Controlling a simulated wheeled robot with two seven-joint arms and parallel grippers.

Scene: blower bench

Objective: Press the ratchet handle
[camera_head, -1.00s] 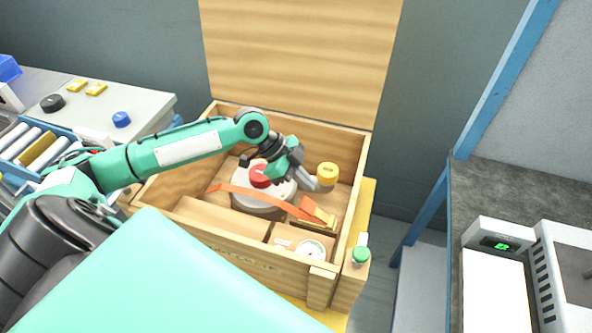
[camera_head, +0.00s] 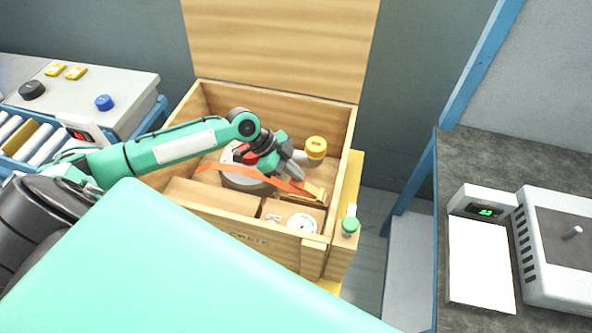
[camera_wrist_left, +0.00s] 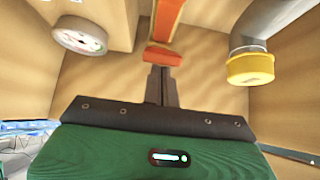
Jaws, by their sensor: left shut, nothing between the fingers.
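The wooden crate (camera_head: 345,135) stands open with its lid up. Inside it an orange strap (camera_head: 212,166) runs over a round grey blower with a red part on top, down to a gold ratchet (camera_head: 314,193) at the crate's right. My left gripper (camera_head: 299,180) is shut and empty, its fingertips pointing down right beside the ratchet. In the left wrist view the shut fingers (camera_wrist_left: 161,88) reach up to an orange-red handle end (camera_wrist_left: 163,57) below the strap (camera_wrist_left: 168,18). I cannot tell if they touch it. My right gripper is out of view.
A yellow-capped pipe (camera_head: 316,147) stands close behind the gripper; it also shows in the left wrist view (camera_wrist_left: 250,70). A round white gauge (camera_head: 302,223) lies in front. A green knob (camera_head: 350,226) is on the crate's right side. A grey bench (camera_head: 455,170) is at right.

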